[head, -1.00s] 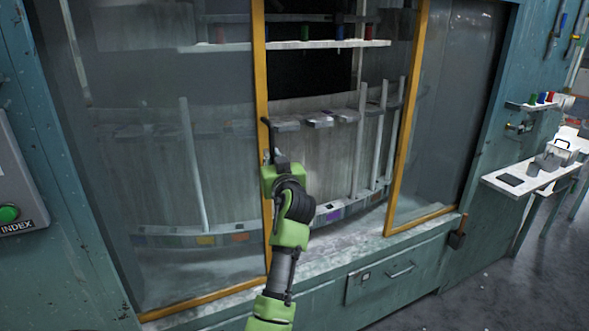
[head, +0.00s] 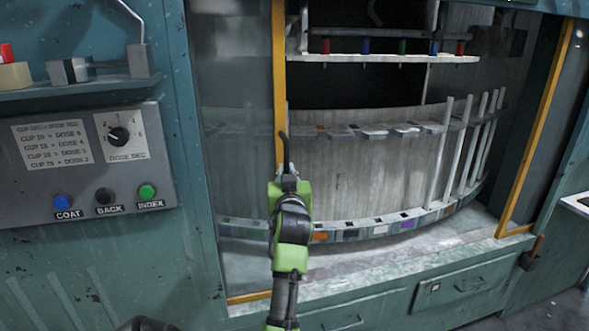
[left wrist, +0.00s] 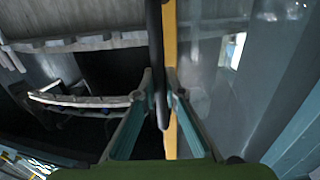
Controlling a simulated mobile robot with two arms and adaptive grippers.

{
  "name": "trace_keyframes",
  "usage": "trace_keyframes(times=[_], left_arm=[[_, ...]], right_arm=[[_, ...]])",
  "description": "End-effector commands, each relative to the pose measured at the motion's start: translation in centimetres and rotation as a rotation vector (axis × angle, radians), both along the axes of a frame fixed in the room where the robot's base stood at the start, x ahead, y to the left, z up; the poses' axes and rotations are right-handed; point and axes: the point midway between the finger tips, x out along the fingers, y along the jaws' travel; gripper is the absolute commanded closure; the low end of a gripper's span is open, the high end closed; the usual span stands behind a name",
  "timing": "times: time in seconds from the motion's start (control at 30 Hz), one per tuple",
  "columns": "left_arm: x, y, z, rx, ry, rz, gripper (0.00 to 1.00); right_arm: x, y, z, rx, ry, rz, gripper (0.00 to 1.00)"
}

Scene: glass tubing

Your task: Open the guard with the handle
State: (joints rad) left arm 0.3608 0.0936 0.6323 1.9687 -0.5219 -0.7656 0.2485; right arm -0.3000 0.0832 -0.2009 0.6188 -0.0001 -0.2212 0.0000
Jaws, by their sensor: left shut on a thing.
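The guard (head: 238,120) is a glass panel with a yellow edge frame, standing at the left of a wide opening in the teal machine. Its dark bar handle (head: 284,146) is upright on the yellow edge and also shows in the left wrist view (left wrist: 156,45). My left gripper (head: 287,172) is shut on the handle; in the left wrist view its fingers (left wrist: 160,82) close from both sides of the bar. The gripper hides the handle's lower part. My right gripper is not in view.
A fixed yellow-framed pane (head: 541,130) bounds the opening on the right. Inside are a curved rack (head: 365,232), upright rods and a white shelf (head: 390,58) with coloured pieces. A control panel (head: 85,165) is at left; a drawer (head: 460,287) sits below the opening.

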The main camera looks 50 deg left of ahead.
Motion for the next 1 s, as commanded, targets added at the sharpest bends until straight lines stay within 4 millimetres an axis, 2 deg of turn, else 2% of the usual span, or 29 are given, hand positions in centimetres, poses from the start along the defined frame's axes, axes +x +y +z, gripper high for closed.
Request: trace_keyframes(times=[0.13,0.43,0.5,0.53,0.87,1.0], left_arm=[[-0.5,0.3,0.0,0.002,0.002,0.004,1.0],[-0.5,0.3,0.0,0.002,0.002,0.004,1.0],[-0.5,0.3,0.0,0.002,0.002,0.004,0.77],[-0.5,0.3,0.0,0.002,0.002,0.004,0.73],[-0.4,0.1,0.0,0.001,0.0,0.001,0.73],[-1.0,-0.8,-0.1,0.001,0.0,0.0,0.73]], right_arm=[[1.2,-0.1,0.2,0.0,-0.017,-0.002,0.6],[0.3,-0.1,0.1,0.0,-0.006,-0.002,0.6],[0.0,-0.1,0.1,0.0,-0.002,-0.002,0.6],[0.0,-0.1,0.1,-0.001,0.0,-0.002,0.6],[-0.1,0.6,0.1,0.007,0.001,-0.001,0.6],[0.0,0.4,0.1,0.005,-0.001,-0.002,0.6]])
